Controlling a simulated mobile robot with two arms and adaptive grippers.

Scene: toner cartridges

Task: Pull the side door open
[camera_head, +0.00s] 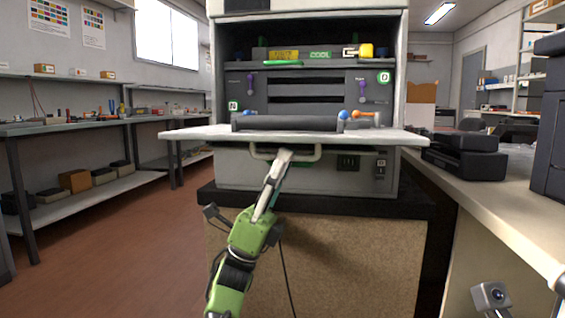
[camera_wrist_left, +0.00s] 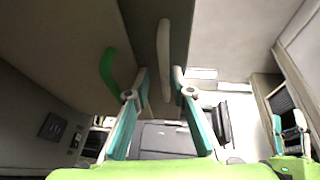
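The machine (camera_head: 312,90) stands on a brown cabinet. A pale flat door panel (camera_head: 200,132) juts out level from its front, with a white bar handle (camera_head: 312,153) at its front edge. My left gripper (camera_head: 284,158) reaches up to this handle from below. In the left wrist view the white handle (camera_wrist_left: 164,60) shows between the fingertips of my left gripper (camera_wrist_left: 160,85), which are apart; whether they touch it I cannot tell. My right gripper (camera_wrist_left: 290,125) shows at the right edge of the left wrist view, its fingers apart and empty.
A green lever (camera_wrist_left: 112,75) sits beside the handle in the left wrist view. A roller (camera_head: 285,123) shows above the panel. A counter (camera_head: 500,195) with a black device (camera_head: 465,158) stands at right, shelves (camera_head: 70,125) at left. The floor (camera_head: 110,250) at left is clear.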

